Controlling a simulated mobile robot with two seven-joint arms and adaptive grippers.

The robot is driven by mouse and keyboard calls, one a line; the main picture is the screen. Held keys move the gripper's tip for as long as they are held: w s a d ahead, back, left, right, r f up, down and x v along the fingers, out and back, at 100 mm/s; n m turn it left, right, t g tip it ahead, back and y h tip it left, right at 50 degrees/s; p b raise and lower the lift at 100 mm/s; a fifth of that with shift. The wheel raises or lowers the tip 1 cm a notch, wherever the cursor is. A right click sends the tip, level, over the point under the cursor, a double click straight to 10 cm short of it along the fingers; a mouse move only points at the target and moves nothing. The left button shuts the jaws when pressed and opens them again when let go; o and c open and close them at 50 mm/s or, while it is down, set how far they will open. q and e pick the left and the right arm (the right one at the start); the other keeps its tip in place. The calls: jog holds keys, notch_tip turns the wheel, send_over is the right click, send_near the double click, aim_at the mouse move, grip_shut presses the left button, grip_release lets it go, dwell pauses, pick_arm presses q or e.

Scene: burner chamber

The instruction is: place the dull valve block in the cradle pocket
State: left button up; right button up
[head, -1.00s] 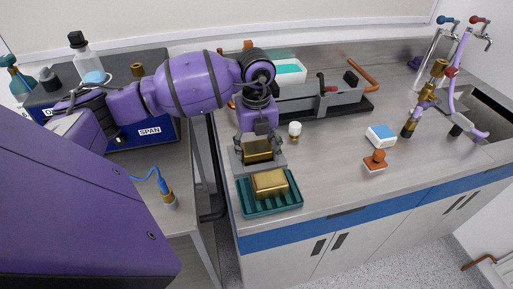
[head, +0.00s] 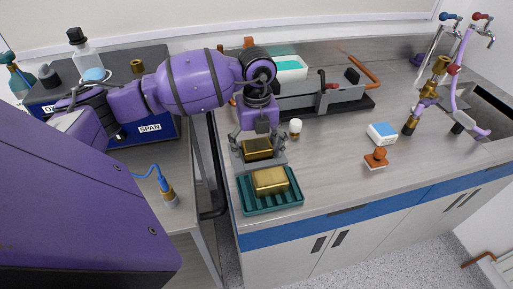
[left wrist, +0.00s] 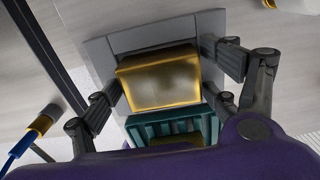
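A gold valve block (head: 257,149) with a dull, blurry top face is at the grey cradle (head: 240,164). In the left wrist view the block (left wrist: 160,80) covers much of the cradle's pocket, and a dark strip of recess shows behind it; I cannot tell how deep it sits. My left gripper (head: 259,143) is over the cradle with its fingers spread on either side of the block. In the left wrist view the gripper (left wrist: 165,75) shows a gap beside the block at the right finger. My right gripper is not in view.
A teal ribbed tray (head: 291,199) with another gold block (head: 270,180) stands just in front of the cradle. A white-capped knob (head: 295,126), an orange-handled stamp (head: 376,158) and a blue-white box (head: 382,133) stand to the right. The counter's front right is clear.

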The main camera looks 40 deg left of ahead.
aim_at(257, 144)
pick_arm(q)
notch_tip(257, 144, up, 13)
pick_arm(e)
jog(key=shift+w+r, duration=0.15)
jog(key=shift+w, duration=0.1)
pick_arm(q)
jog(key=shift+w+f, duration=0.1)
jog(key=shift+f, duration=0.05)
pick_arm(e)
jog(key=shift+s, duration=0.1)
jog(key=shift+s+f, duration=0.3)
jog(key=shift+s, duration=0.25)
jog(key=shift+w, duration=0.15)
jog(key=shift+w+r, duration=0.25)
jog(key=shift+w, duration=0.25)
